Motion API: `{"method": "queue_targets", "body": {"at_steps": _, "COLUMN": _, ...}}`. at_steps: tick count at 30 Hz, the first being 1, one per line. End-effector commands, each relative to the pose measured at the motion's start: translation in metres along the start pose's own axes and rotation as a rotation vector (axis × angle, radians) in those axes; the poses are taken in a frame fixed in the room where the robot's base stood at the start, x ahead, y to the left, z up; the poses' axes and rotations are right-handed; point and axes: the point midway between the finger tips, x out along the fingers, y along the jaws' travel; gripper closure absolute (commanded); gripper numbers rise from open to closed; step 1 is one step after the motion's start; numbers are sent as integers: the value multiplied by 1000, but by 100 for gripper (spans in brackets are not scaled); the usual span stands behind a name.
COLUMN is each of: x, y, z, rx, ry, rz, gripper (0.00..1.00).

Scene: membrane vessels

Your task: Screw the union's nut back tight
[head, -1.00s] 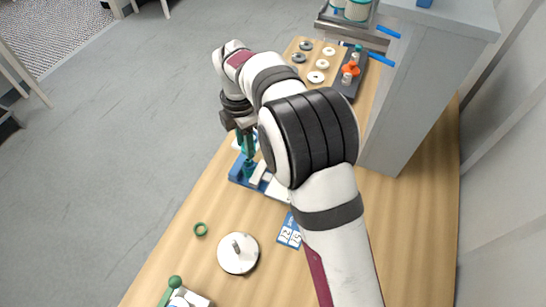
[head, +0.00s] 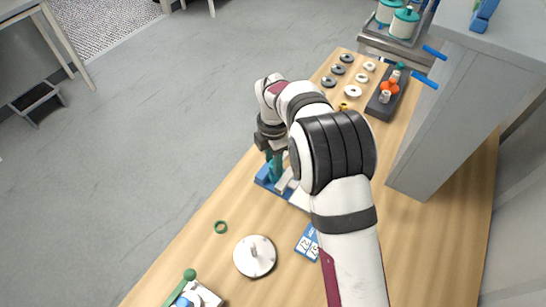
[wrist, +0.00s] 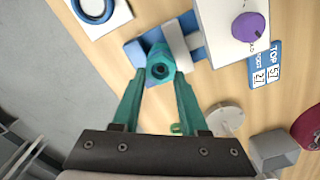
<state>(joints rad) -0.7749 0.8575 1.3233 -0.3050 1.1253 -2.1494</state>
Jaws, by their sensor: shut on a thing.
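The union's teal nut (wrist: 160,66) is a faceted ring with a dark hole in its middle, seen from above in the wrist view. It sits at the blue base (wrist: 190,22) with a pale grey block beside it. My gripper (wrist: 162,80) has its two teal fingers on either side of the nut, shut on it. In the head view my gripper (head: 274,174) points down at the blue base (head: 263,180) at the table's left edge. My arm and fingers hide most of the union there, and the thread under the nut is hidden.
A white block with a purple knob (wrist: 249,26) and a blue number card (wrist: 264,66) are close by. A green ring (head: 220,227) and a white lid (head: 255,256) lie nearer on the table. Several discs and a dark rack (head: 385,100) stand farther back.

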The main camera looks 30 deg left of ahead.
Motion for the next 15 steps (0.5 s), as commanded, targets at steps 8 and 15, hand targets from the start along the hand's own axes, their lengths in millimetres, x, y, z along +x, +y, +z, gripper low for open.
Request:
{"method": "queue_targets", "body": {"at_steps": 8, "x": 0, "y": 0, "z": 0, "rx": 0, "ry": 0, "rz": 0, "gripper": 36}}
{"method": "queue_targets", "body": {"at_steps": 15, "x": 0, "y": 0, "z": 0, "rx": 0, "ry": 0, "rz": -1, "gripper": 22}}
